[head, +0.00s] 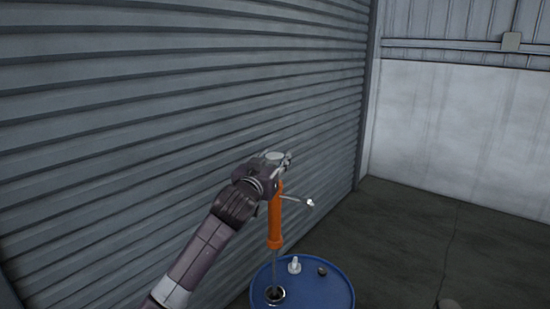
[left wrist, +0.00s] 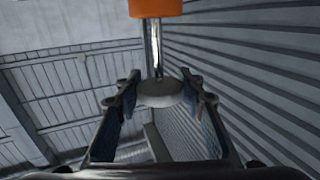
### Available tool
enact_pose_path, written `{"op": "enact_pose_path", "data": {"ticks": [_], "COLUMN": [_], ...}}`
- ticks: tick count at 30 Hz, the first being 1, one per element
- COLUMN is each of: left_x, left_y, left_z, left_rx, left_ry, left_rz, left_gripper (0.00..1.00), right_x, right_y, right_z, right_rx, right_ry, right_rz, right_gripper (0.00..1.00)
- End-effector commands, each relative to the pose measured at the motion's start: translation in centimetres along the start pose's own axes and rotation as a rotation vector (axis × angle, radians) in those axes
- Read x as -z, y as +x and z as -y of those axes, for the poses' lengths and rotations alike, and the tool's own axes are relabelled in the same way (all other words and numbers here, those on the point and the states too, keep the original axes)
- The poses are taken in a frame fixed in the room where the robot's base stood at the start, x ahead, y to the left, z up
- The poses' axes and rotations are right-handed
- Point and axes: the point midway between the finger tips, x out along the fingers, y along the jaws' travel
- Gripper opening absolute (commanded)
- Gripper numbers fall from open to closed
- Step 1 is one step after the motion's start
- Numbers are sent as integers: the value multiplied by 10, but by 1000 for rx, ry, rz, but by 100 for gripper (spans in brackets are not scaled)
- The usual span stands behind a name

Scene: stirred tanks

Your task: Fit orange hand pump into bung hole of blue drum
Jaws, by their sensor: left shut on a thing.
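The orange hand pump (head: 275,222) hangs upright above the blue drum (head: 335,294), with a thin spout out to the right. Its thin grey tube runs down to the bung hole (head: 275,295) near the lid's left front edge. The tube's lower end appears at or inside the hole; the depth is hard to tell. My left gripper (head: 280,162) is shut on the pump's top. In the left wrist view, the fingers (left wrist: 158,98) stand either side of a pale round knob on a metal rod, below the orange body (left wrist: 168,8). My right gripper is not in view.
A white fitting (head: 294,265) stands on the lid, with a dark cap (head: 322,270) to its right. A grey ribbed shutter (head: 150,110) rises close behind the pump and drum. The floor (head: 420,235) to the right is mostly clear.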

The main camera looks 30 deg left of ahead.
Motion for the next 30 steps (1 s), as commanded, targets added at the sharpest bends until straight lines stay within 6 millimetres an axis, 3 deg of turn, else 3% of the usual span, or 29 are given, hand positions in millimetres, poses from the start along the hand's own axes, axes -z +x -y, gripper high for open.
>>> {"op": "enact_pose_path", "data": {"ticks": [9, 23, 30], "left_x": [-15, -17, -30], "left_y": [0, 0, 0], "left_z": [0, 0, 0], "left_rx": [0, 0, -1], "left_ry": [0, 0, -1], "left_rz": [-7, -7, -6], "left_gripper": [17, 17, 17], "right_x": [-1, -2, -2], "right_y": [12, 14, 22], "right_z": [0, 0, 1], "right_rx": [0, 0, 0], "right_ry": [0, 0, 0], "right_rz": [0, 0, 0], "right_gripper": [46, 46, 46]}}
